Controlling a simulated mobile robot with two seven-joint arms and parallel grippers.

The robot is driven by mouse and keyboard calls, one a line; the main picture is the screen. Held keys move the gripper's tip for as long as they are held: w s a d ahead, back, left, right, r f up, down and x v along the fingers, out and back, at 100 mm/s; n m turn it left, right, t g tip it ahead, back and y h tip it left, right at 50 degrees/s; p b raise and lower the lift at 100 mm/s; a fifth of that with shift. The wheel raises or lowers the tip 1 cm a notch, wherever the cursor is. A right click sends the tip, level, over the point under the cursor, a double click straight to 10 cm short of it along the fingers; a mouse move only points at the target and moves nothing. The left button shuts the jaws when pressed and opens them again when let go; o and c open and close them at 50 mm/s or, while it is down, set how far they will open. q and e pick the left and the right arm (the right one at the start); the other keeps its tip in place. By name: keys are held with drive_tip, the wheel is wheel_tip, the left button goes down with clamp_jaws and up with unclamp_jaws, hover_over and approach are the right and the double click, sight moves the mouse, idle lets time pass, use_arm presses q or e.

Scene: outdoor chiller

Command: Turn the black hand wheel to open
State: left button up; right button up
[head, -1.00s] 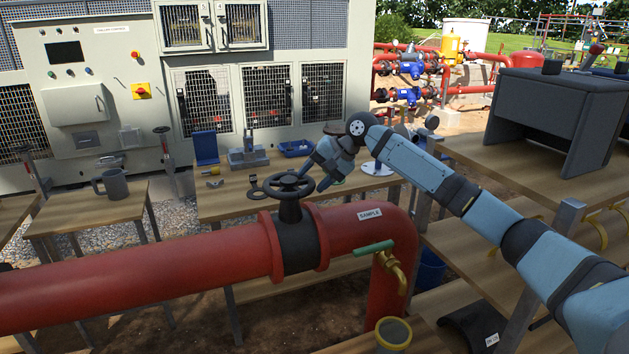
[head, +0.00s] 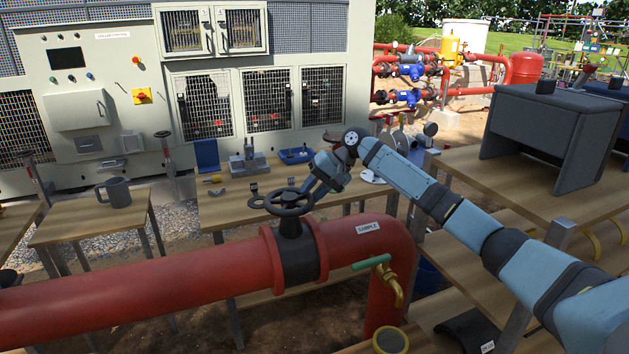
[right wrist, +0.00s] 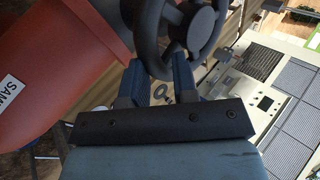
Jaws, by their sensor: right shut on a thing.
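The black hand wheel (head: 289,202) sits on top of a black valve body (head: 296,252) in the red pipe (head: 150,278). My right gripper (head: 309,203) reaches it from the right and is shut on the wheel's rim. In the right wrist view the two fingers (right wrist: 158,82) meet the rim of the hand wheel (right wrist: 185,35), with the hub and spokes just beyond them. The fingertips are partly hidden by the rim. My left gripper is in none of the views.
A brass tap with a green handle (head: 371,262) is on the pipe's bend, near a "SAMPLE" label (head: 367,228). A wooden table (head: 235,207) with small tools and a blue tray (head: 296,155) stands behind the wheel. A grey mug (head: 116,191) is at left.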

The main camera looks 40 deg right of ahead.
drive_tip(key=shift+w+r+n+g+y+p, duration=0.3)
drive_tip(key=shift+w+n+g+p, duration=0.35)
drive_tip(key=shift+n+p, duration=0.35)
drive_tip(key=shift+w+f+n+g+p, duration=0.15)
drive_tip(key=shift+w+n+g+p, duration=0.3)
drive_tip(key=shift+n+g, duration=0.35)
drive_tip(key=shift+w+a+n, duration=0.1)
drive_tip(key=shift+w+n, duration=0.15)
drive_tip(key=shift+n, duration=0.25)
use_arm(q)
drive_tip(key=r, duration=0.2)
drive_tip(key=r+p, duration=0.1)
drive_tip(key=r, duration=0.2)
drive_tip(key=shift+a+r+p, duration=0.25)
drive_tip(key=shift+r+p, duration=0.05)
use_arm(e)
drive_tip(key=w+n+g, duration=0.1)
drive_tip(key=n, duration=0.1)
drive_tip(key=w+a+n+g, duration=0.1)
drive_tip(key=n+g, duration=0.1)
drive_tip(key=w+a+n+g+h, duration=0.1)
drive_tip(key=n+g, duration=0.1)
drive_tip(key=n, duration=0.1)
drive_tip(key=shift+w+f+g, duration=0.1)
drive_tip(key=shift+f+g, duration=0.15)
drive_tip(key=shift+f, duration=0.1)
drive_tip(key=shift+f, duration=0.15)
